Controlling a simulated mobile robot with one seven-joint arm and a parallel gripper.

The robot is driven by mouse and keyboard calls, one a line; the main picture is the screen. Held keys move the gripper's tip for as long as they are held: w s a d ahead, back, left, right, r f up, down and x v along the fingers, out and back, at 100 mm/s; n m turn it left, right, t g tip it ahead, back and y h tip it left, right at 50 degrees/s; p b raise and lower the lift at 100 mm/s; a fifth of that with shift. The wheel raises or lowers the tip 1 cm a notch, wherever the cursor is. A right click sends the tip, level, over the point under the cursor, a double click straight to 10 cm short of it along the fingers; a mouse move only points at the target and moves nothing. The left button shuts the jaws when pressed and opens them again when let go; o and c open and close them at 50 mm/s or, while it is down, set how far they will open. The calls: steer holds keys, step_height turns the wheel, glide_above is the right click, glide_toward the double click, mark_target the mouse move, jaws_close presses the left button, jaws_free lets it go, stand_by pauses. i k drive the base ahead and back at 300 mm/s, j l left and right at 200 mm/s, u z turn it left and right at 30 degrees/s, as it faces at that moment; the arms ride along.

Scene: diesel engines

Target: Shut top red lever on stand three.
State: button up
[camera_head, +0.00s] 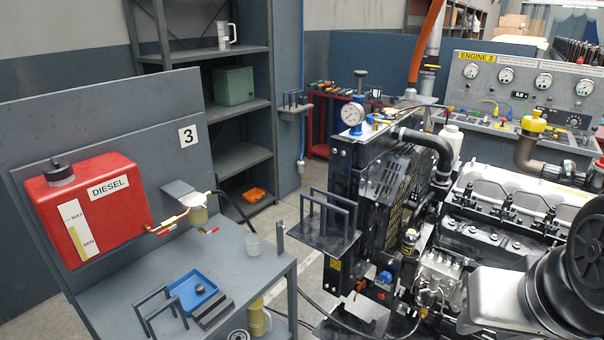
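Stand three is a grey panel (110,120) with a white "3" sign (188,135) and a grey bench top (120,275). A red diesel tank (85,210) is mounted on its left part. A copper and brass pipe (165,228) runs from the tank to a small filter bowl (194,213). A small red lever (170,221) appears on this pipe; its exact angle is too small to tell. A second, lower red lever (210,231) sticks out below the filter bowl. My gripper is not in view.
On the bench are a blue tray (193,289), a dark rack (158,312) and a clear cup (254,244). A black engine frame with a radiator (385,185) stands to the right, with a bracket (322,225) facing the bench. A shelf (240,155) stands behind.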

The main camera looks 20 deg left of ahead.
mark_target(160, 233)
steer(key=u, duration=1.7)
steer(key=i+j+z, duration=0.15)
steer(key=i+j, duration=0.5)
steer(key=i, duration=0.15)
